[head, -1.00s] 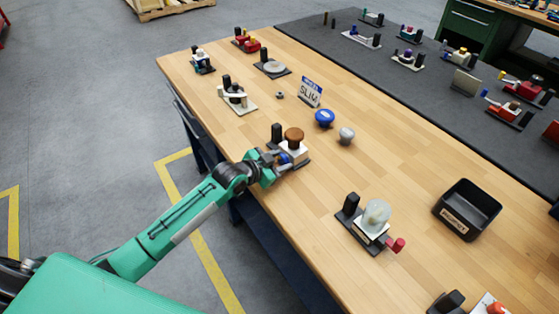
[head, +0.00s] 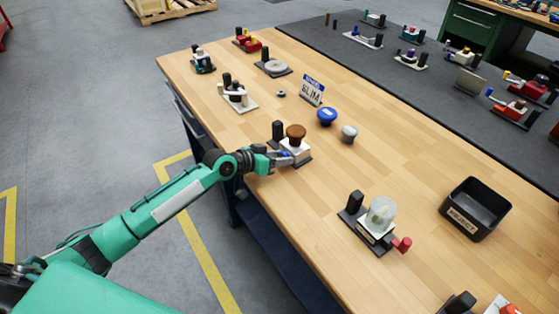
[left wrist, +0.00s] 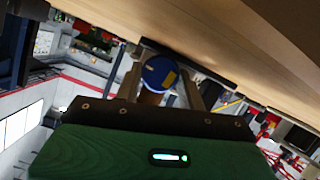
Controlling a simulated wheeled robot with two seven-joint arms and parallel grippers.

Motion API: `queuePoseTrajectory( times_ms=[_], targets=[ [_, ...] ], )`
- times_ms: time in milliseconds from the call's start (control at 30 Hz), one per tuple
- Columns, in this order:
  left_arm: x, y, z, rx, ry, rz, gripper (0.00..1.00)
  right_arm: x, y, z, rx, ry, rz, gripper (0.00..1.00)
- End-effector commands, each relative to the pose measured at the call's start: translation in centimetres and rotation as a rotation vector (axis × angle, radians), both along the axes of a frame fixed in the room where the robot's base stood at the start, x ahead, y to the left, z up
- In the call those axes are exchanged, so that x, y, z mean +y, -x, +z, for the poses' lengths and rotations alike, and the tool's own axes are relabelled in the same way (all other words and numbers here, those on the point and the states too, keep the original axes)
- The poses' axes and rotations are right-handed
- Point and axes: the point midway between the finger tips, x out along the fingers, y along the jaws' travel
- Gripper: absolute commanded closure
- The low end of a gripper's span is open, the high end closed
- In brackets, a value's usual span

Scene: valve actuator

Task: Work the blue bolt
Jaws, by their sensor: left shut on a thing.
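The blue bolt (head: 286,154) sticks out from the near-left side of a white valve block (head: 296,150) with a brown knob (head: 296,132) on top. It stands on a dark base plate near the table's front edge. My left gripper (head: 283,158) comes in from the left and is shut on the blue bolt. In the left wrist view the bolt's round blue end (left wrist: 160,73), with a yellow mark, sits between the two fingers. The fingers hide part of the bolt in the head view. My right gripper is not in view.
A black post (head: 277,131) stands just behind the valve block.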

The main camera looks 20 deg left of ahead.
Motion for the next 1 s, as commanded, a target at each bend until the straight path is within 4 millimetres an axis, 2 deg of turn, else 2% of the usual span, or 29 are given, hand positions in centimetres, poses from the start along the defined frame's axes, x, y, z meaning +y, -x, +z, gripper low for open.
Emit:
queuePoseTrajectory(
  times_ms=[467,500,567,600,1000],
  targets=[
    [0.03,-0.01,0.03,0.009,0.013,0.000,0.83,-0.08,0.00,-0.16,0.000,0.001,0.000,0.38],
    [0.03,-0.01,0.02,0.008,0.012,-0.001,0.53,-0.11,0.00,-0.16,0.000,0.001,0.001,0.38],
    [0.03,-0.01,0.03,0.008,0.011,0.000,0.41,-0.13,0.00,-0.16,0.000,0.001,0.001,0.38],
    [0.02,0.00,0.02,0.008,0.011,0.000,0.38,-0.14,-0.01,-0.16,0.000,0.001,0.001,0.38],
    [0.67,0.61,0.25,0.007,0.010,0.001,0.38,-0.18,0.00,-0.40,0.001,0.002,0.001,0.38]
  ],
)
